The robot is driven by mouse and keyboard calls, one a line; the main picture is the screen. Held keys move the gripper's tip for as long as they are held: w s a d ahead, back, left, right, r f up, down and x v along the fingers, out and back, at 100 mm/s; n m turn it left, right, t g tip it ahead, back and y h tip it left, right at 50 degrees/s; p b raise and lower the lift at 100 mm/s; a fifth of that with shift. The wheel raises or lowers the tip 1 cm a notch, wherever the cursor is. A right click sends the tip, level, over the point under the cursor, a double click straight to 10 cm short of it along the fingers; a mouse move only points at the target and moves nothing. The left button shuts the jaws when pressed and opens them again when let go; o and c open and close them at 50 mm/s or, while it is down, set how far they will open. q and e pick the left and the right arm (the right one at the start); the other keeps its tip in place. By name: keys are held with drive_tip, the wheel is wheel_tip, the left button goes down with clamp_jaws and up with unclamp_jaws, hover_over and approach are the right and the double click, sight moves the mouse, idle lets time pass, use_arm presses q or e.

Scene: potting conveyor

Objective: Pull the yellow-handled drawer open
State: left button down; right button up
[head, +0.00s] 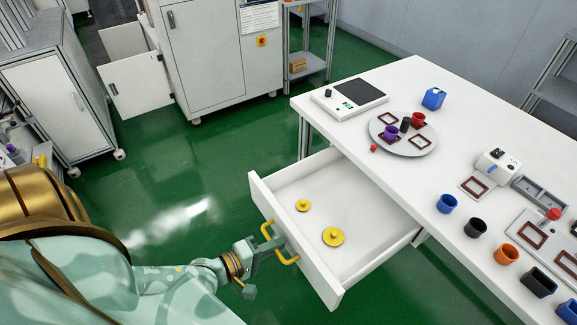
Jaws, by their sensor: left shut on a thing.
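The white drawer (293,246) stands well out from under the left side of the white table. Its yellow handle (268,229) is on the front panel, facing my left arm. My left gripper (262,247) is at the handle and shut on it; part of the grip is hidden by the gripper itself. Inside the drawer lie a small yellow knobbed disc (303,205) and a larger yellow knobbed disc (333,237). My right gripper is not in view.
The white table (420,85) carries a scale (349,97), a round grey plate (403,148) with small cups, a blue block (433,98) and several coloured cups along the right. White cabinets (60,95) stand at the back left. Green floor beside the drawer is clear.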

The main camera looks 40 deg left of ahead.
use_arm(q)
drive_tip(key=shift+s+a, duration=0.2)
drive_tip(key=shift+s, duration=0.4)
drive_tip(key=c, duration=1.6)
unclamp_jaws()
drive_tip(key=p+v, duration=0.2)
drive_tip(key=v, duration=1.4)
drive_tip(key=shift+s+p, duration=0.15)
drive_tip(key=shift+p, duration=0.2)
